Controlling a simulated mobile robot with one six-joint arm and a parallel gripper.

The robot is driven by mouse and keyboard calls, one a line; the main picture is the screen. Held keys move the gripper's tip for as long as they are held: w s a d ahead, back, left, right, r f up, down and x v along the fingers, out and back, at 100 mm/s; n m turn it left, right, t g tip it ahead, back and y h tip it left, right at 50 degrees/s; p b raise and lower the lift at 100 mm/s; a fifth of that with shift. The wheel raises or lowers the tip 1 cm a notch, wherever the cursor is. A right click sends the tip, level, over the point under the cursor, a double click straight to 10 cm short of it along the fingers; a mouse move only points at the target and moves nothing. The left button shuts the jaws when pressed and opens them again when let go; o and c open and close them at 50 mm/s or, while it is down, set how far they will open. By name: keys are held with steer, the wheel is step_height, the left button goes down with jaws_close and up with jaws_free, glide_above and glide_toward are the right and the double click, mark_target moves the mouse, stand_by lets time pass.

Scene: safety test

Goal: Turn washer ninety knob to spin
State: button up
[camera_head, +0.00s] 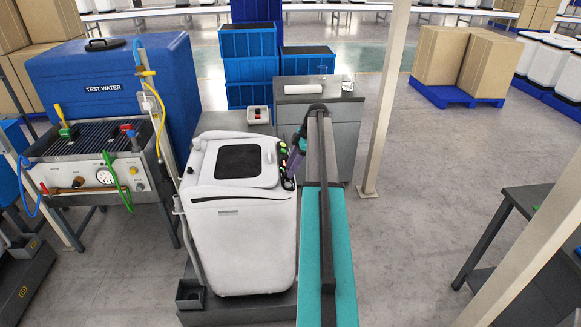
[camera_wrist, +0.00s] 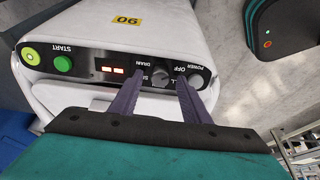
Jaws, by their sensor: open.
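The white washer (camera_head: 242,245) stands left of my arm in the head view, with its control panel along the right side of its top. In the wrist view, a grey round selector knob (camera_wrist: 160,77) sits on the black panel between the labels DRAIN, OFF and two partly hidden ones. My gripper (camera_wrist: 161,80) is open, its two purple fingers reaching to the panel on either side of this knob. Contact with the knob cannot be told. The right finger partly covers the area beside the POWER knob (camera_wrist: 196,78). In the head view my gripper (camera_head: 291,171) is beside the panel.
The panel also carries a green START button (camera_wrist: 63,64), a yellow-ringed button (camera_wrist: 30,57) and a red-lit display (camera_wrist: 112,70). A grey cabinet (camera_head: 331,130) stands behind my gripper. A blue TEST WATER tank (camera_head: 110,85) is at the left. A pale post (camera_head: 385,100) rises at the right.

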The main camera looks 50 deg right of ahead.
steer(key=shift+w+a+f, duration=0.15)
steer(key=shift+f, duration=0.35)
steer(key=shift+c, duration=0.5)
steer(key=c, duration=0.9)
steer(key=shift+c, duration=0.2)
